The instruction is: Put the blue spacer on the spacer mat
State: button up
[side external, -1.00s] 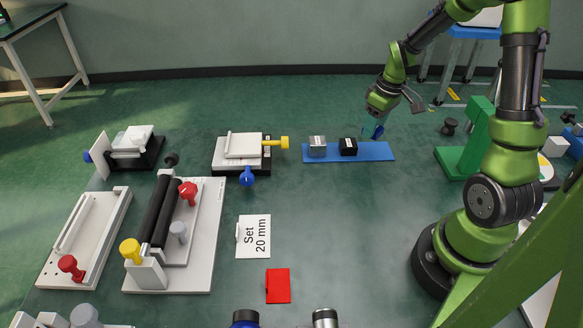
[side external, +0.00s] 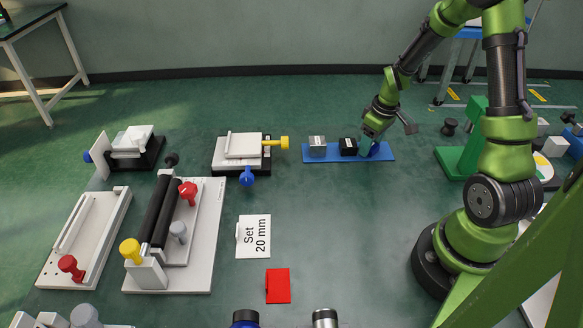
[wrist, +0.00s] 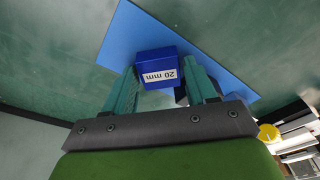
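The blue spacer (wrist: 158,66), labelled "20 mm", sits between my gripper's two teal fingers in the wrist view. My gripper (side external: 369,148) looks shut on it, with the fingers against its sides. The spacer mat (side external: 320,158) is a long blue strip on the floor. My gripper is low over its right part, and the spacer is at or just above the mat; exact contact is hard to tell. In the side view, the fingers mostly hide the spacer (side external: 375,150).
A grey spacer (side external: 317,146) and a black spacer (side external: 348,147) stand on the mat, left of my gripper; the black one is very close. A white fixture (side external: 242,148) with yellow and blue knobs is further left. A green stand (side external: 463,150) is to the right.

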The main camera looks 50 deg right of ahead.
aim_at(375, 148)
notch_tip(375, 148, up, 12)
jog(key=s, duration=0.2)
jog(key=s+a+r+m+t, duration=0.1)
jog(key=s+a+r, duration=0.1)
jog(key=a+r, duration=0.2)
jog(key=s+a+r+m+t+y, duration=0.1)
jog(key=s+a+r+t, duration=0.1)
jog(key=a, duration=0.9)
jog(key=s+a+r+m+t+y, duration=0.1)
jog(key=s+a+r+m+t, duration=0.1)
jog(key=a+r, duration=0.3)
jog(key=shift+s+a+r, duration=0.3)
jog(key=shift+s+a, duration=0.1)
jog(key=shift+a, duration=0.8)
